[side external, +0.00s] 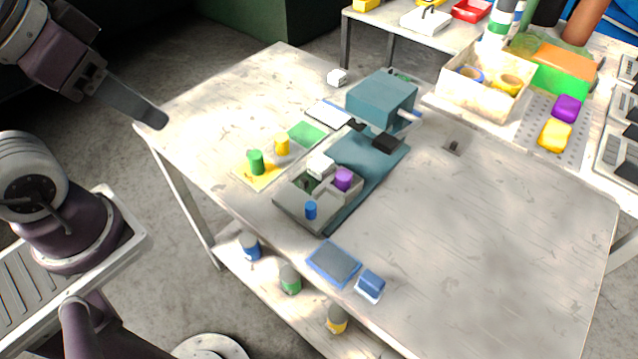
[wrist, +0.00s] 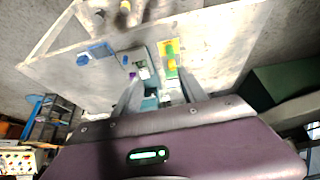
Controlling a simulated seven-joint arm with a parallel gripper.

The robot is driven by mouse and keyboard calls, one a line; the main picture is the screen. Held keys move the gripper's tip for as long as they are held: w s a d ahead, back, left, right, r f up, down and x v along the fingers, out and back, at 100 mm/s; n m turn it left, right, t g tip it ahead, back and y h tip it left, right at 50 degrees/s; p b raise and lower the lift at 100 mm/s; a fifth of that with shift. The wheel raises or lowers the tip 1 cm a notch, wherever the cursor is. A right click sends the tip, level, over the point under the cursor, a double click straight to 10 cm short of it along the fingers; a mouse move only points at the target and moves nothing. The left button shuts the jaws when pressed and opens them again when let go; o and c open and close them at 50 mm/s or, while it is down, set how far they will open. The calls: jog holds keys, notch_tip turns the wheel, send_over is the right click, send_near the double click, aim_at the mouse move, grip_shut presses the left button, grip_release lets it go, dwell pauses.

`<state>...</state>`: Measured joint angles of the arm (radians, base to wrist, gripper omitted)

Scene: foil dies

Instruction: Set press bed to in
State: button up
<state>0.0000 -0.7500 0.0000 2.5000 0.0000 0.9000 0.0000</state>
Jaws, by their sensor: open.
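The press stands on the table, with a teal block-shaped head (side external: 380,97) and a flat teal base (side external: 365,160) running out toward the front. A grey tray-like part (side external: 300,205), seemingly the press bed, sits at the base's front end, out from under the head. It carries a purple knob (side external: 343,179), a blue peg (side external: 311,210) and a white block (side external: 321,166). My gripper (side external: 150,118) is high at the upper left, well apart from the press. In the wrist view my gripper (wrist: 160,88) has its fingers spread and empty, with the press partly hidden behind them.
A green cylinder (side external: 256,162) and yellow cylinder (side external: 281,145) stand on coloured pads left of the press. A blue pad (side external: 333,263) and blue-white block (side external: 370,285) lie at the front edge. A beige bin (side external: 485,82) stands behind. The table's right side is clear.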

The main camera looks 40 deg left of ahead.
jog(key=shift+c, duration=1)
jog(key=m+g+h, duration=0.4)
jog(key=m+g, duration=0.2)
jog(key=m, duration=1.2)
send_near(310, 205)
jog(key=f, duration=0.2)
jog(key=shift+h, duration=0.3)
jog(key=x, duration=0.7)
jog(key=shift+d, duration=0.15)
jog(key=shift+c, duration=0.4)
